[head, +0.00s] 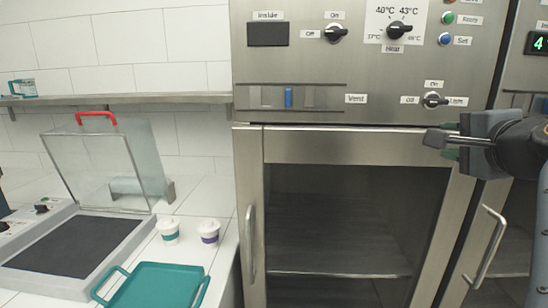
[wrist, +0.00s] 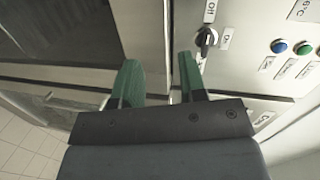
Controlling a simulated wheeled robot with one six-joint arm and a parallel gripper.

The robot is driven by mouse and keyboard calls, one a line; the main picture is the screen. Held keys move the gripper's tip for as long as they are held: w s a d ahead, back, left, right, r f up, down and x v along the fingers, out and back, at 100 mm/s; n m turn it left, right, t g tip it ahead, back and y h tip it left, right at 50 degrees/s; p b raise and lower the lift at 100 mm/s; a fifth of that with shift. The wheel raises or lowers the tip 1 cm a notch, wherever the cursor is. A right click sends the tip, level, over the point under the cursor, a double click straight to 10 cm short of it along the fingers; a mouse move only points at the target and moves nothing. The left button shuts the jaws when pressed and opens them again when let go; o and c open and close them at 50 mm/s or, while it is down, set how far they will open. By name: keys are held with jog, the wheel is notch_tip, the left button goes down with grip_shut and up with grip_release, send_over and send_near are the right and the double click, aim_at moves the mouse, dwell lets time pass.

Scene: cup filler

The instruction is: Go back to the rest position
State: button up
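My gripper (head: 438,145) is at the right of the head view, in front of the steel cabinet (head: 345,146), just below the Off/On light knob (head: 434,100). In the wrist view its two green fingers (wrist: 160,68) stand apart with nothing between them. The knob also shows in the wrist view (wrist: 206,40), to the right of the fingers and apart from them.
The cabinet's glass door (head: 345,215) looks shut, with a handle (head: 251,245) at its left. A clear hood with red handle (head: 97,117) stands raised behind a dark plate (head: 75,246).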

jog(key=w+a+f+n+g+y+p, duration=0.25)
jog(key=a+f+n+g, duration=0.2)
jog(key=a+f, duration=0.35)
jog(key=s+a+f+n+g+p, duration=0.3)
jog(key=s+a+f+n+g, duration=0.1)
jog(key=f, duration=0.5)
jog(key=s+a+f+n+g+h+p, duration=0.1)
jog(key=s+a+f+n+g+p, duration=0.2)
jog(key=f+n, duration=0.6)
jog(key=s+a+f+p, duration=0.1)
jog(key=s+a, duration=0.1)
jog(key=a, duration=0.1)
jog(key=shift+f+g, duration=0.2)
jog(key=shift+g, duration=0.15)
